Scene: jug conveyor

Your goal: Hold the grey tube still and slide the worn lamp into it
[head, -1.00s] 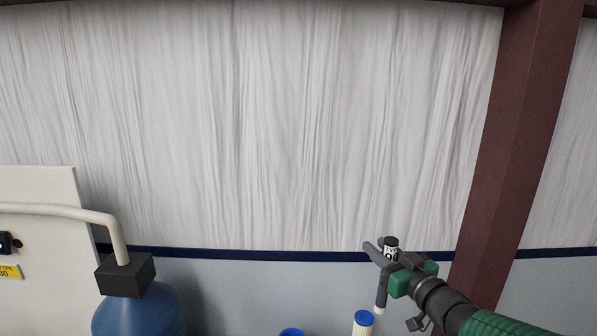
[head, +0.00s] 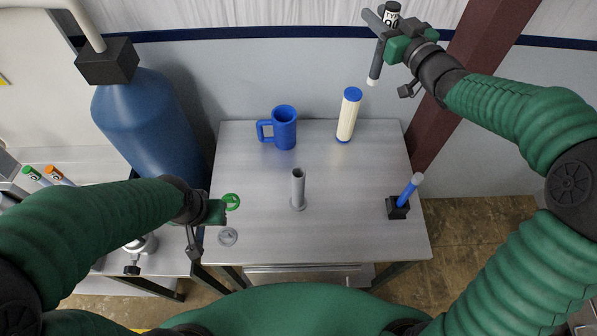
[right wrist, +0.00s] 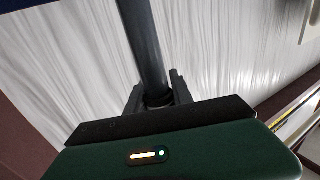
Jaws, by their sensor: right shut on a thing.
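The grey tube (head: 298,188) stands upright on a small round foot near the middle of the metal table. My right gripper (head: 386,36) is shut on a slim dark rod with a labelled black-and-white top and a pale lower tip, which looks like the worn lamp (head: 376,62). The lamp hangs nearly upright, high at the back right, well away from the tube. In the right wrist view the dark rod (right wrist: 147,45) runs up from between the fingers. My left gripper (head: 220,212) is at the table's left edge, left of the tube and apart from it; its jaw gap is unclear.
A blue jug (head: 285,128) and a white cartridge with blue ends (head: 347,118) stand at the table's back. A blue stick (head: 411,187) stands in a black holder (head: 397,209) at right. A green disc (head: 232,201) and grey disc (head: 228,237) lie at left. A blue tank (head: 150,120) stands behind left.

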